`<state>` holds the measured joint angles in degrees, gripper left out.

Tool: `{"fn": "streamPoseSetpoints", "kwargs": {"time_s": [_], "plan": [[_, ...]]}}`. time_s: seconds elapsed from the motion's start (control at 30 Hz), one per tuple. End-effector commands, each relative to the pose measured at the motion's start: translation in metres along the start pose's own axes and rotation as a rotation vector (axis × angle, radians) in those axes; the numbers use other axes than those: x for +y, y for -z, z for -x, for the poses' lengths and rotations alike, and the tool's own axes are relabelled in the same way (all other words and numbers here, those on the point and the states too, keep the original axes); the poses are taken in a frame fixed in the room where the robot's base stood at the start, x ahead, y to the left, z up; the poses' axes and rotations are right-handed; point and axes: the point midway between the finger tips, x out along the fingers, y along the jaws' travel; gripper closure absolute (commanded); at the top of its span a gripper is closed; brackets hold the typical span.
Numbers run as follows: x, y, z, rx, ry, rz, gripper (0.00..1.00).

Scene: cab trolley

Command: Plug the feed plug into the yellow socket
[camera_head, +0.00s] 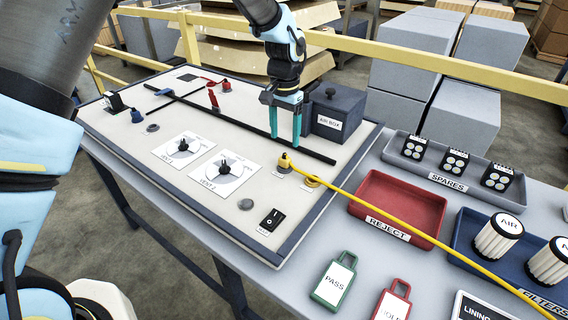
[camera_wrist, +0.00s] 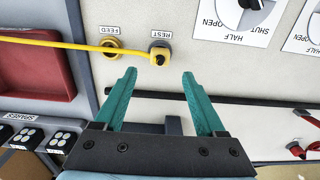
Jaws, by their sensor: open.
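The yellow feed plug (camera_head: 285,161) sits at the REST spot on the panel, with its yellow cable running off to the right. In the wrist view the plug (camera_wrist: 160,53) lies just beyond the fingertips, roughly centred between them. The yellow ring-shaped FEED socket (camera_head: 312,181) is beside it, to the right; in the wrist view the socket (camera_wrist: 111,46) is left of the plug and the cable crosses over it. My gripper (camera_head: 285,141) is open and empty, teal fingers pointing down near the plug; the fingers (camera_wrist: 159,74) appear apart from it.
The dark air box (camera_head: 337,112) stands close to my gripper, and a black rail (camera_head: 247,130) runs along the panel. Dials (camera_head: 223,168) and a black switch (camera_head: 272,219) are nearer. The red REJECT tray (camera_head: 405,202) lies right, under the cable.

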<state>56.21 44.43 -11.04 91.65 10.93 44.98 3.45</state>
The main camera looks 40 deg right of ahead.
Motion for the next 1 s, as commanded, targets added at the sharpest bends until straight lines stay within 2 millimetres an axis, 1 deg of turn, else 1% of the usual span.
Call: {"fn": "streamPoseSetpoints", "kwargs": {"time_s": [0.17, 0.27, 0.73, 0.83, 1.0], "plan": [[0.000, 0.000, -0.006, 0.000, 0.000, 0.001, 0.28], [0.000, -0.001, -0.015, -0.001, 0.000, 0.001, 0.28], [0.000, -0.001, -0.073, -0.001, 0.000, 0.001, 0.28], [0.000, -0.001, -0.080, -0.001, 0.000, 0.001, 0.28], [-0.001, 0.000, -0.083, 0.001, 0.000, 0.001, 0.28]]}}
